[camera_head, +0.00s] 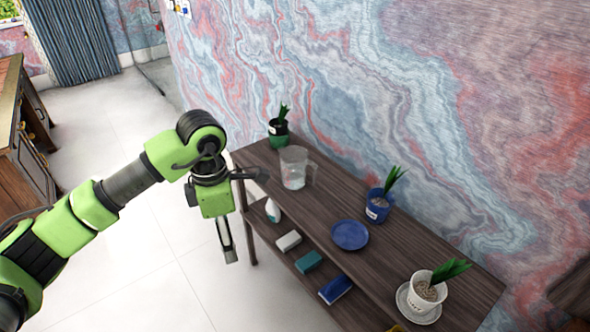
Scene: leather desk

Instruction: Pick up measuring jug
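The measuring jug (294,170) is a clear, see-through vessel with a handle on its right side. It stands upright on the far part of the dark wooden desk top (325,200), in front of a potted plant. My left gripper (249,218) is to the left of the jug, by the desk's left end. Its two fingers are spread wide, one reaching right and one hanging down, with nothing held between them. The upper finger looks close to the jug, but I cannot tell whether it touches. My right gripper is not in view.
The lower shelf holds a white bottle (272,210) and several small blocks. A marbled wall (420,90) closes the back.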

